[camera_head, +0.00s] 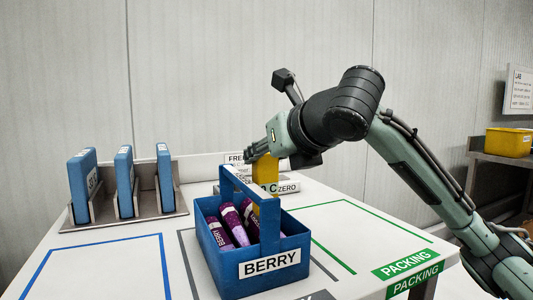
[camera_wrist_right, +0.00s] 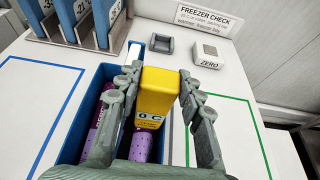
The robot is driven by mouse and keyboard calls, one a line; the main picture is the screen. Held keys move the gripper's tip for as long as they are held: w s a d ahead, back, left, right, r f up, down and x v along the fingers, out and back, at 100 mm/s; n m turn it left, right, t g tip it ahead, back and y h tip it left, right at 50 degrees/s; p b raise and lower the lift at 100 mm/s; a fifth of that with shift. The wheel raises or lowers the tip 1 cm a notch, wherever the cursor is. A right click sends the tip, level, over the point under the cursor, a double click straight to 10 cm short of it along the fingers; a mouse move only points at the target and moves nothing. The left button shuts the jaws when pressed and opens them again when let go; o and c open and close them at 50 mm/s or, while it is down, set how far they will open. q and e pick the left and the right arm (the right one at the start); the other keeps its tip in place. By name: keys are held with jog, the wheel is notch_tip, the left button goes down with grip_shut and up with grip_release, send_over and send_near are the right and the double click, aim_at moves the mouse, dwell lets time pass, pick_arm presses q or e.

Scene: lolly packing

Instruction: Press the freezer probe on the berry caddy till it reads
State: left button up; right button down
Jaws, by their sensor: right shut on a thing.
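The berry caddy (camera_head: 218,258) is an open blue box with a tall handle and a BERRY label, standing on the table. Purple berry lollies (camera_head: 233,225) lie in it and also show in the wrist view (camera_wrist_right: 141,146). My right gripper (camera_head: 259,150) is shut on the yellow freezer probe (camera_head: 265,173). In the wrist view the probe (camera_wrist_right: 157,92) sits between the fingers, its small display showing 0 C. The probe overlaps the caddy in both views; I cannot tell whether they touch. My left gripper is not in view.
A rack (camera_head: 180,200) holds three blue slabs (camera_head: 82,185) at the left. Behind the caddy are a grey cradle (camera_wrist_right: 162,44), empty, a ZERO block (camera_wrist_right: 208,55) and a FREEZER CHECK sign (camera_wrist_right: 209,16). The blue-outlined table area (camera_head: 105,268) is clear.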

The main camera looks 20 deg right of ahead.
jog(key=shift+f+p, duration=0.15)
jog(key=shift+p, duration=0.15)
dwell(0.8)
jog(key=shift+s+f, duration=0.1)
jog(key=shift+f, duration=0.15)
dwell(2.3)
notch_tip(320, 180, up, 4)
jog(key=shift+f+p, duration=0.15)
jog(key=shift+p, duration=1.05)
jog(key=shift+r, duration=0.25)
notch_tip(320, 180, up, 10)
jog(key=shift+r, duration=0.25)
